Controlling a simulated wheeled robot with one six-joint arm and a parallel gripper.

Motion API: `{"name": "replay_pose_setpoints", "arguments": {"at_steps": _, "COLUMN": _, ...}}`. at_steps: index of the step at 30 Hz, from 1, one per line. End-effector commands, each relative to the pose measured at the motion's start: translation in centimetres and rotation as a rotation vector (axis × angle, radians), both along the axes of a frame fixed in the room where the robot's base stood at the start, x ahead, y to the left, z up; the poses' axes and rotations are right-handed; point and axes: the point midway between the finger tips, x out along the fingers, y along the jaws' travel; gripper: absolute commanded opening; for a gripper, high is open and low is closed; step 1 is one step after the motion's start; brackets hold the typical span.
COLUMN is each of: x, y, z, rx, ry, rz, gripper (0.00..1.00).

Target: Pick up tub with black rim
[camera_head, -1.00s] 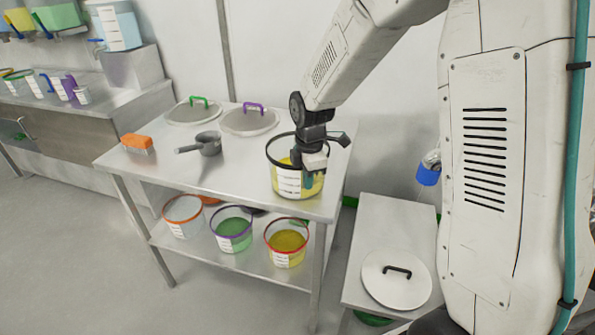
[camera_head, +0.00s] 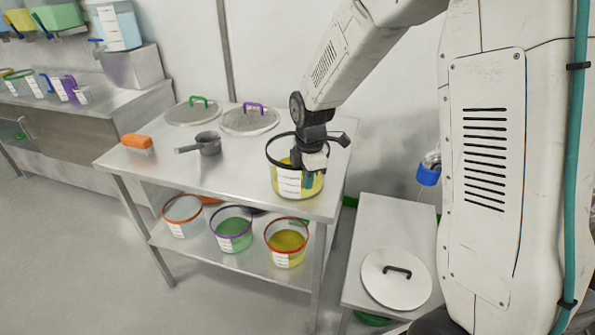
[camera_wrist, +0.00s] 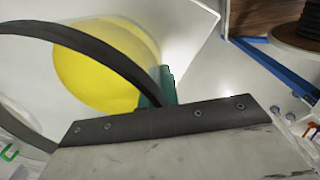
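The tub with black rim (camera_head: 285,182) stands upright on the near right part of the steel table. It is clear, with a white label and yellow contents. My gripper (camera_head: 308,178) points down at the right side of this tub, its teal fingers at the rim. In the wrist view, the black rim (camera_wrist: 100,55) runs up to the teal fingers (camera_wrist: 160,88), which sit close together with the rim between them. The gripper looks shut on the rim. The yellow contents (camera_wrist: 95,75) show beyond it. The fingertips are partly hidden.
The steel table (camera_head: 235,185) also holds a saucepan (camera_head: 208,144), an orange-topped brush (camera_head: 136,142) and two lids (camera_head: 249,120). Tubs with orange, purple and red rims (camera_head: 287,243) stand on the shelf below. A lower bench with a black-handled lid (camera_head: 396,279) is at right.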

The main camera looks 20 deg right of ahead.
Motion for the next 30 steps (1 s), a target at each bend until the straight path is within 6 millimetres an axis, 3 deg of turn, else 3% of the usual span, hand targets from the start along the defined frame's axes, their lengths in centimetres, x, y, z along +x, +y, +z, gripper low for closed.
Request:
{"name": "replay_pose_setpoints", "arguments": {"at_steps": 11, "x": 0.1, "y": 0.0, "z": 0.6, "rx": 0.000, "ry": -0.003, "rz": 0.000, "gripper": 0.00}}
{"name": "replay_pose_setpoints", "arguments": {"at_steps": 20, "x": 0.1, "y": 0.0, "z": 3.8, "rx": 0.000, "ry": -0.006, "rz": 0.000, "gripper": 0.00}}
{"name": "replay_pose_setpoints", "arguments": {"at_steps": 30, "x": -7.7, "y": -0.4, "z": 4.4, "rx": 0.000, "ry": -0.004, "rz": 0.000, "gripper": 0.00}}
